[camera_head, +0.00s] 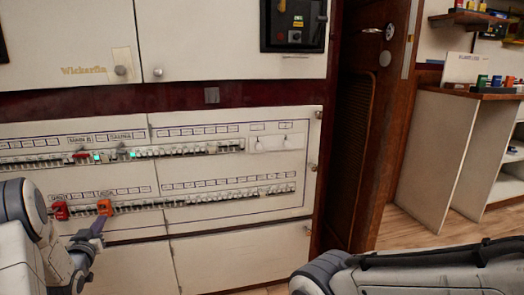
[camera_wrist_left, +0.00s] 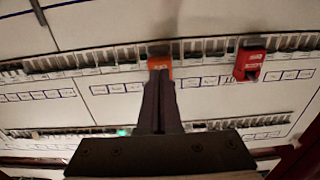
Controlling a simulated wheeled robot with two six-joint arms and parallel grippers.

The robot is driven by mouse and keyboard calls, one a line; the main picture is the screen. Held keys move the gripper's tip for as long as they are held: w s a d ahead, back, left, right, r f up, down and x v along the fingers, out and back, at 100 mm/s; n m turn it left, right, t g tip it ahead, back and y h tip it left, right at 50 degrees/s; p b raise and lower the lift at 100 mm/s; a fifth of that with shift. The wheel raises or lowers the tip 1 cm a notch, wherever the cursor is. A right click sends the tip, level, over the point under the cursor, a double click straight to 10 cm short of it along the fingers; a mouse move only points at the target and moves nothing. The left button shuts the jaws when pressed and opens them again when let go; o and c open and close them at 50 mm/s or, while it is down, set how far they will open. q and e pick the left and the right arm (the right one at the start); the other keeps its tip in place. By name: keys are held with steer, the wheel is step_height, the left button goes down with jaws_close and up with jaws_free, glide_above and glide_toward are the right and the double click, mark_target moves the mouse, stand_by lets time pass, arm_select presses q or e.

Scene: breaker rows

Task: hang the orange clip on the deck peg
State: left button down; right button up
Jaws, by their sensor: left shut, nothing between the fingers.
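The orange clip (camera_head: 105,207) sits on the lower row of breakers, at the left of the panel. It also shows in the left wrist view (camera_wrist_left: 159,63), right at the finger ends. My left gripper (camera_head: 96,225) reaches up to the clip from below. Its two dark fingers (camera_wrist_left: 159,86) are together with nothing between them; I cannot tell whether the tips touch the clip. I cannot make out a deck peg in either view. My right gripper is not in view.
A red clip (camera_head: 61,211) sits on the same row, left of the orange one. The upper breaker row (camera_head: 180,149) has green lights and a red piece. A dark wooden door (camera_head: 375,110) stands right of the cabinet, then shelves (camera_head: 440,150). Wooden floor shows between.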

arm_select(q)
steer(key=shift+x, duration=1.25)
stand_by(0.5)
steer(key=p+v, duration=0.3)
steer(key=v, duration=1.3)
steer(key=shift+s, duration=0.25)
stand_by(0.5)
